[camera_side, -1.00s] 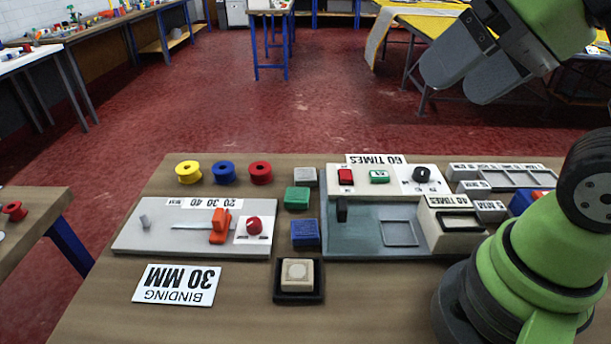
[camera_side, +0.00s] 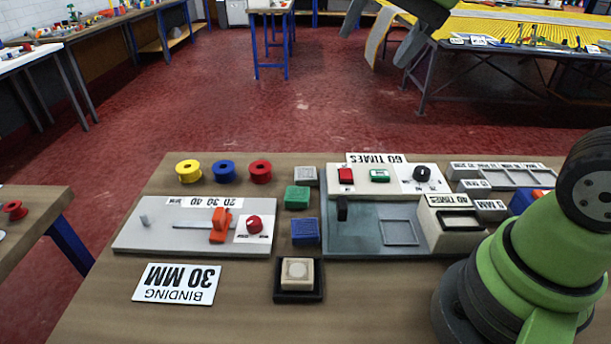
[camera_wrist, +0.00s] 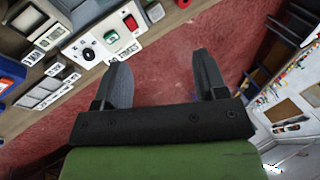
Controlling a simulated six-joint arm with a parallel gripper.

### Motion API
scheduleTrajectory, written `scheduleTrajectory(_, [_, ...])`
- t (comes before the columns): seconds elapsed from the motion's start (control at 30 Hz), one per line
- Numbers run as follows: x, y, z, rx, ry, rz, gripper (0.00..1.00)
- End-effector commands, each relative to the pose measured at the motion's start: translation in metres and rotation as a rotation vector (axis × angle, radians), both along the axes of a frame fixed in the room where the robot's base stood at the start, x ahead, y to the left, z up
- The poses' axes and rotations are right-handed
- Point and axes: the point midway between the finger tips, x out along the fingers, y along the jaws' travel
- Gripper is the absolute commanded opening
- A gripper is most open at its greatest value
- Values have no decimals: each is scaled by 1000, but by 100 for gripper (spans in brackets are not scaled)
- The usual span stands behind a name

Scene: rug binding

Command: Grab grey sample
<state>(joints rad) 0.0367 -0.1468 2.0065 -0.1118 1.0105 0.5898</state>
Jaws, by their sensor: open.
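The grey sample (camera_side: 306,176) is a small pale grey block lying on the table, behind the green block and left of the machine panel. A pale block that looks like it shows at the top of the wrist view (camera_wrist: 155,12). My gripper (camera_side: 380,38) is at the top edge of the side view, high up and beyond the table, partly cut off. In the wrist view my gripper (camera_wrist: 160,75) has its two fingers wide apart, with only red floor between them. It is far from the sample and empty.
A green block (camera_side: 297,197) and a blue block (camera_side: 305,232) lie in front of the grey one. Left stand yellow, blue and red spools (camera_side: 260,172) and a grey slider board (camera_side: 140,232). Right is the button panel (camera_side: 398,178). A beige block sits in a black tray (camera_side: 299,297).

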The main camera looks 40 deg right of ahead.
Motion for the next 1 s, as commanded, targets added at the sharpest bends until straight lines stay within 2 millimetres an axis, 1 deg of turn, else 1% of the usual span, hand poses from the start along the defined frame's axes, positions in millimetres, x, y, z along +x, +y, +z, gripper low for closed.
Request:
scheduleTrajectory(0.03, [20,-4,-8,25,49,-80,66])
scheduleTrajectory(0.1, [45,-9,-19,60,102,-202,66])
scheduleTrajectory(0.17, [65,-14,-31,85,146,-306,66])
scheduleTrajectory(0.2, [78,-17,-41,102,176,-377,66])
scheduleTrajectory(0.27, [96,-22,-58,122,218,-486,66])
scheduleTrajectory(0.3, [107,-26,-70,134,244,-558,66])
scheduleTrajectory(0.37, [123,-31,-91,149,283,-668,66])
scheduleTrajectory(0.4, [132,-34,-105,157,308,-742,66])
scheduleTrajectory(0.47, [144,-40,-128,167,341,-850,66])
scheduleTrajectory(0.5, [151,-43,-143,171,360,-919,66])
scheduleTrajectory(0.6, [162,-50,-178,179,397,-1071,66])
scheduleTrajectory(0.7, [167,-55,-203,180,420,-1180,66])
scheduleTrajectory(0.83, [169,-58,-221,180,433,-1256,66])
scheduleTrajectory(1.0, [169,-58,-246,179,438,-1273,66])
